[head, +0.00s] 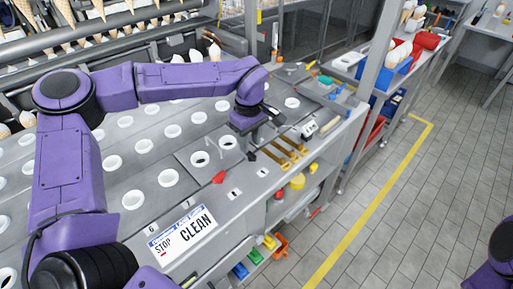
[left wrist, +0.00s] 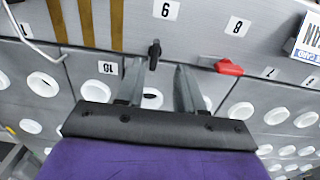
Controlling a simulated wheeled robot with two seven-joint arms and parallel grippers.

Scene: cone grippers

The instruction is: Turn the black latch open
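The small black latch (left wrist: 154,54) sits on the grey counter panel, its handle lying roughly along the direction of my fingers. My left gripper (left wrist: 157,66) is open and empty, and the latch shows between and just beyond its two fingertips, with no visible contact. In the head view the latch (head: 252,155) is a small dark spot just below my left gripper (head: 262,133), at the front of the counter. My right gripper is out of view; only a piece of purple arm shows at the lower right edge.
A red latch (left wrist: 228,67) sits to the right of the black one; it also shows in the head view (head: 219,177). Brass bars (head: 285,153) lie right of the black latch. White-rimmed holes (head: 168,178) cover the counter. A STOP CLEAN sign (head: 182,234) stands in front.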

